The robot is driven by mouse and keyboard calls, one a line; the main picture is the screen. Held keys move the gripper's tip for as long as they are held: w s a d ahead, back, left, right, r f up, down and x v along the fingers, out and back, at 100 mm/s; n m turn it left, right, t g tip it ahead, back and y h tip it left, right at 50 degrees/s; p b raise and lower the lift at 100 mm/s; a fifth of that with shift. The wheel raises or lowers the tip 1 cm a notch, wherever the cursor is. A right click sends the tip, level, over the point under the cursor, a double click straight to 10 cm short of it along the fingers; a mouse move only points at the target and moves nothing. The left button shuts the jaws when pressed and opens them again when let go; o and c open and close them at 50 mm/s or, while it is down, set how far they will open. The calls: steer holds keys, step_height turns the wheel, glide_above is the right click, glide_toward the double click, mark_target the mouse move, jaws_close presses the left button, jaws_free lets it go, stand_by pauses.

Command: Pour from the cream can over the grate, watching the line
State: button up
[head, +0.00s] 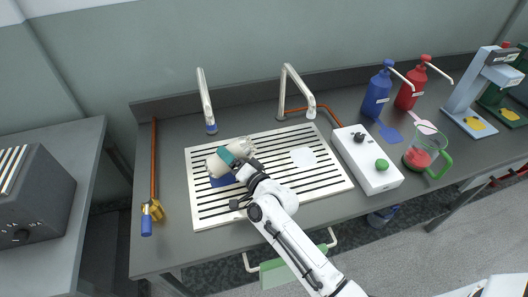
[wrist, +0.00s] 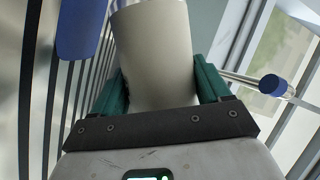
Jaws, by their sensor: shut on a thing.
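The cream can (head: 214,166) is held in my gripper (head: 232,157), lying tilted nearly on its side above the left part of the grate (head: 318,176). Its far end points left in the head view. In the wrist view the pale can (wrist: 155,50) fills the space between the teal fingers of my gripper (wrist: 160,88), which touch it on both sides. The can's mouth and any stream are not visible. I cannot make out a line marking on the can.
A white control box (head: 366,160) and green-handled jug (head: 422,152) stand right.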

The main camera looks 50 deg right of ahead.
steer(key=shift+d+r+n+p, duration=0.1)
steer(key=shift+r+n+p, duration=0.7)
steer(key=shift+p, duration=1)
steer(key=n+p, duration=0.1)
steer(key=p, duration=0.1)
steer(key=g+p, duration=0.1)
steer(key=p, duration=0.2)
steer(key=shift+s+d+r+n+g, duration=0.2)
steer(key=shift+r+n+g, duration=0.1)
steer(key=shift+r+n, duration=0.1)
steer(key=shift+f+b, duration=0.3)
steer(key=shift+d, duration=0.1)
steer(key=shift+r+n+b, duration=0.1)
steer(key=shift+n+b, duration=0.2)
steer(key=shift+b, duration=0.15)
